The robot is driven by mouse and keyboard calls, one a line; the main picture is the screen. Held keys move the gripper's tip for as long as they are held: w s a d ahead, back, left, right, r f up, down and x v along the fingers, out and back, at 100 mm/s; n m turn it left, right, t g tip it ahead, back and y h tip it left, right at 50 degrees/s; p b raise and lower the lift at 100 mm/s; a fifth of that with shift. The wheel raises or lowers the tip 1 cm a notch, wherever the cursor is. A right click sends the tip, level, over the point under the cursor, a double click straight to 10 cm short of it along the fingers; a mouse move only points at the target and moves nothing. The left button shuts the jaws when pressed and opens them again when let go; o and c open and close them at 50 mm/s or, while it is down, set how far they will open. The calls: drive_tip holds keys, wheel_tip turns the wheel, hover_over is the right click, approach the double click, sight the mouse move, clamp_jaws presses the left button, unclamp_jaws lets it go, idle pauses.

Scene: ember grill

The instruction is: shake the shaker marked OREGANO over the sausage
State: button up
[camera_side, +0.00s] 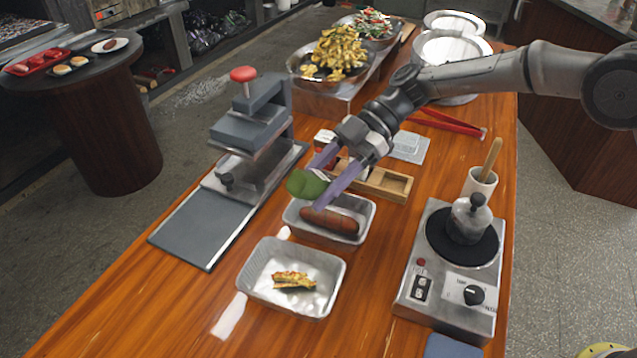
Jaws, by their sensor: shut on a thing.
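My gripper (319,184) is shut on a shaker (304,184) with a rounded green end, and the fingers partly cover its body. The shaker is tipped over, with its green end toward the left and low. Its marking is too small to read. A brown sausage (330,221) lies in a foil tray (367,212) at the middle of the counter. The shaker is just above the far left side of that tray, up and left of the sausage in the picture.
A second foil tray (258,290) holds a small topped piece of food nearer the front. A wooden rack (385,184) and red tongs (445,122) lie behind.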

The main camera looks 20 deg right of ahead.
sight(306, 173)
drive_tip(key=shift+r, duration=0.15)
drive_tip(key=shift+r, duration=2.4)
